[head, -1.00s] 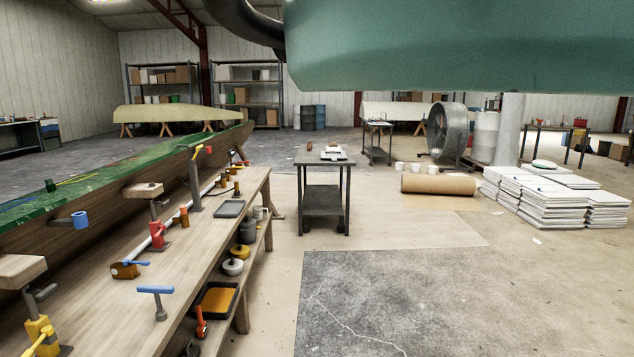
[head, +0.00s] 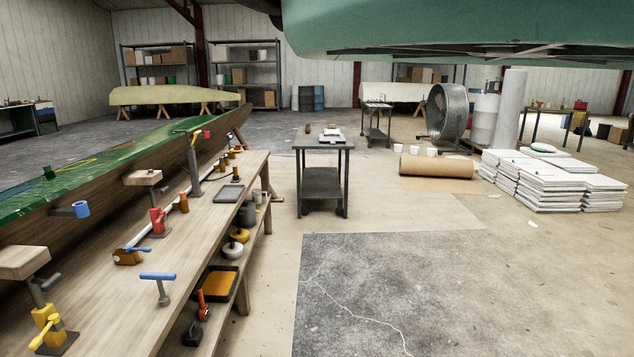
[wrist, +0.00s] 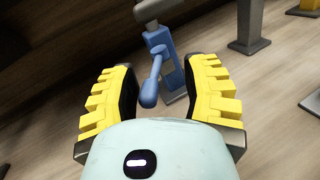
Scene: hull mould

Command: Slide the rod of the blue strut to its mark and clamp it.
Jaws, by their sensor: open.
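The blue strut (wrist: 174,73) shows in the wrist view, standing over the wooden bench top. A grey part shows above its blue collar. Its blue lever (wrist: 149,93) has a rounded end that hangs towards me, between my fingers in the picture. My gripper (wrist: 162,68) is open, with a yellow ribbed finger on each side of the strut. I see no contact, and cannot tell how deep the strut lies between the fingers. The rod's mark cannot be made out. The head view shows neither my gripper nor, clearly, this strut.
The bench (head: 125,327) carries a yellow strut (head: 46,322), a red strut (head: 157,220), a blue T-handle (head: 158,277) and an orange-brown tool (head: 128,257). The green mould (head: 110,160) runs along its left. Floor right of the bench is open before a dark cart (head: 322,182).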

